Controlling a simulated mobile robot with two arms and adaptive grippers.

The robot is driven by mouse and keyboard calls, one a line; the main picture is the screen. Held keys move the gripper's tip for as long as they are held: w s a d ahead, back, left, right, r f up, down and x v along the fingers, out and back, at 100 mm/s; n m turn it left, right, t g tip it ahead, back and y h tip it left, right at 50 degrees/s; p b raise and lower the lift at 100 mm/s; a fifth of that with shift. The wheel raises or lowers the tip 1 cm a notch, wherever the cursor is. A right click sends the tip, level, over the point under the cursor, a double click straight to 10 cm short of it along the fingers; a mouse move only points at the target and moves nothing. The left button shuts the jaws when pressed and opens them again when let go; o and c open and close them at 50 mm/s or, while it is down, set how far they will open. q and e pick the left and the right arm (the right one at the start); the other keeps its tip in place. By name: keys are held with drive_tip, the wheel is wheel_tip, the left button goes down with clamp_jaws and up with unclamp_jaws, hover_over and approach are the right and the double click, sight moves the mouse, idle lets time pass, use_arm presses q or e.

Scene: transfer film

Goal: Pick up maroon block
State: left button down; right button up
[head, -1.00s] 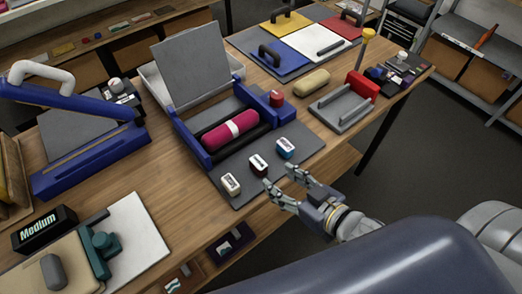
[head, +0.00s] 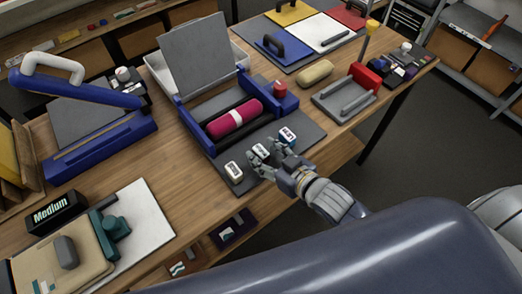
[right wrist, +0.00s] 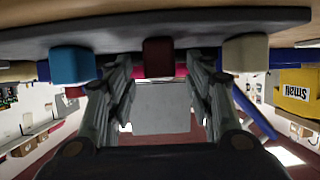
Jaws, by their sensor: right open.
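The maroon block (head: 260,151) has a white labelled top and stands on a dark grey mat (head: 222,187), between a cream block (head: 234,171) and a blue block (head: 287,135). My right gripper (head: 268,157) is open at the maroon block, partly hiding its front. In the right wrist view, which looks upside down, the maroon block (right wrist: 158,57) shows between the two spread fingers, near their tips. The blue block (right wrist: 72,65) and cream block (right wrist: 246,53) lie outside the fingers. I cannot tell whether either finger touches the maroon block. My left gripper is not in view.
Behind the blocks is a blue-framed device with a magenta roller (head: 234,119) and raised grey lid (head: 200,55). A grey rack with a red end (head: 366,77) stands to the right. The wooden table's front edge runs below my right gripper.

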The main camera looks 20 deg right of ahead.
drive_tip(key=shift+x, duration=0.95)
drive_tip(key=shift+w+a+f, duration=0.1)
drive_tip(key=c, duration=1)
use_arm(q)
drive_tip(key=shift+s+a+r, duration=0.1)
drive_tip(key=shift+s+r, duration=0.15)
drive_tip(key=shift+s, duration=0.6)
use_arm(e)
drive_tip(key=shift+o, duration=0.2)
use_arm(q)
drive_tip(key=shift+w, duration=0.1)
